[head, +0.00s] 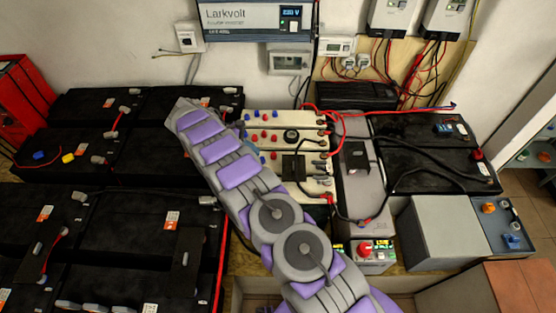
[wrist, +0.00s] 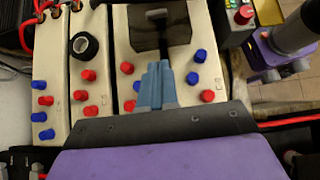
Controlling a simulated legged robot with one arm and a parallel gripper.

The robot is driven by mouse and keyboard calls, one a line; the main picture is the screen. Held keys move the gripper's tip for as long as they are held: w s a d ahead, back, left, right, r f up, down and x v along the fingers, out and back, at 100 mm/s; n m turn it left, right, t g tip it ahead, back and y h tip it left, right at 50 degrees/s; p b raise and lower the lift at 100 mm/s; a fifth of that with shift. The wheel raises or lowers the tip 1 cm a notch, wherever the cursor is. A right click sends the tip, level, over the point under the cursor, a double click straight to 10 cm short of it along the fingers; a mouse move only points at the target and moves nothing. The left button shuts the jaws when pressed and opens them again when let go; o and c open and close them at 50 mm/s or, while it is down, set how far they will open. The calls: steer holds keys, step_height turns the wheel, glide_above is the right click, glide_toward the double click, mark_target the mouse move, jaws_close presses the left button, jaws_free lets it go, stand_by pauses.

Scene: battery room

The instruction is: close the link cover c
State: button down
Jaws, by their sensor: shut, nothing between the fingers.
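A dark, smoky link cover (head: 293,168) shows on the cream battery blocks in the head view. The same cover appears in the wrist view (wrist: 150,36), at the top middle, with a grey piece on it. I cannot tell its letter or exactly how far it is tilted. My gripper (wrist: 157,85) is shut and empty, its blue-grey fingers over the cream block, pointing toward the cover with a small gap in the picture.
Red and blue caps (wrist: 127,68) stand around the fingers. Another dark cover (head: 355,157) is on the grey battery to the right, with black cables beside it. Large black batteries (head: 125,245) fill the left. A grey box (head: 440,235) stands at the right.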

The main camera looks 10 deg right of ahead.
mark_target(293, 165)
steer(key=b+x, duration=0.1)
steer(key=x, duration=0.3)
steer(key=d+r+b+x, duration=0.1)
steer(key=x, duration=0.3)
steer(key=b+x, duration=0.1)
steer(key=x, duration=0.3)
steer(key=shift+s+d+r, duration=0.15)
steer(key=shift+d+r, duration=0.05)
steer(key=shift+s+d, duration=0.1)
steer(key=shift+d, duration=0.45)
steer(key=shift+d, duration=0.1)
steer(key=shift+s+d+r+p, duration=0.1)
steer(key=shift+d+r+p, duration=0.05)
steer(key=shift+d+p, duration=0.15)
steer(key=d+p, duration=0.1)
steer(key=d, duration=0.2)
steer(key=s+d+p, duration=0.1)
steer(key=d+p, duration=0.1)
steer(key=d, duration=0.2)
steer(key=s+d+p, duration=0.1)
steer(key=d+p, duration=0.1)
steer(key=d, duration=0.1)
steer(key=shift+s+d, duration=0.1)
steer(key=shift+d, duration=0.2)
steer(key=shift+a, duration=0.1)
